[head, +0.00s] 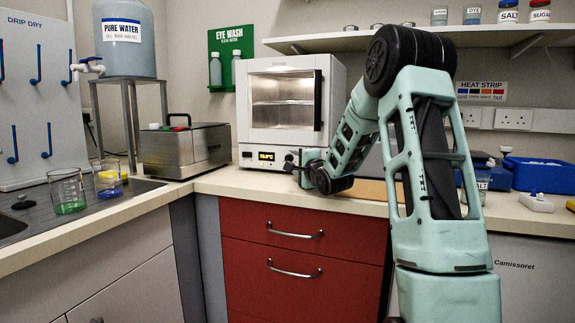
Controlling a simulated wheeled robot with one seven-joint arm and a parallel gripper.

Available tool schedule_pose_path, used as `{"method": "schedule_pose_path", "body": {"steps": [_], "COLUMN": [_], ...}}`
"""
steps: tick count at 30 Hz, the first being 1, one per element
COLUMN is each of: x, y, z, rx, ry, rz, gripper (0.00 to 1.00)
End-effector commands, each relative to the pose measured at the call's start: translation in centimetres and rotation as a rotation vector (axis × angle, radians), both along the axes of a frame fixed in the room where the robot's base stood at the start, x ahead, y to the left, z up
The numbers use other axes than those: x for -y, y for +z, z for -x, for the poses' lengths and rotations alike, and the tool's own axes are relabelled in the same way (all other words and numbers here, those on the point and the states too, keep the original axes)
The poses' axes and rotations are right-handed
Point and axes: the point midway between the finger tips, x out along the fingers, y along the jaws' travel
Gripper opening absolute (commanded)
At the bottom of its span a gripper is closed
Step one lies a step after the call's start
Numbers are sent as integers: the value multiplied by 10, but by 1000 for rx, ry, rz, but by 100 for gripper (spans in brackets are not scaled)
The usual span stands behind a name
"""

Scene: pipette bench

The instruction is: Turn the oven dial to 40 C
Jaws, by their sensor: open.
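The white oven (282,104) stands on the worktop at the back, its glass door closed with a dark upright handle (318,100) on the right. Its lower front panel has a small amber-lit display (267,156); the figures are too small to read surely. My gripper (291,161) is at the lower right of the oven front, just right of the display. It is open, its dark fingers small in view and close to the panel. The dial is not clearly seen; my gripper covers that part of the panel. I cannot tell whether the fingers touch it.
A steel water bath (186,148) stands left of the oven. A blue bin (537,174) is on the right worktop. Red drawers (300,265) are below the oven.

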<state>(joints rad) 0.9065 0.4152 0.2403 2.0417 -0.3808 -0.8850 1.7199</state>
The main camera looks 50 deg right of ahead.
Motion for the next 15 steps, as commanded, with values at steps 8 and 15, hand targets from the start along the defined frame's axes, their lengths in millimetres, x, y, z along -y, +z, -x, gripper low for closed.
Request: {"method": "schedule_pose_path", "body": {"steps": [8,15], "x": [13,15], "y": [-1,0], "z": [-33,-38], "rx": [-1,-2], "ry": [0,0], "rz": [0,-1], "gripper": [48,48]}}
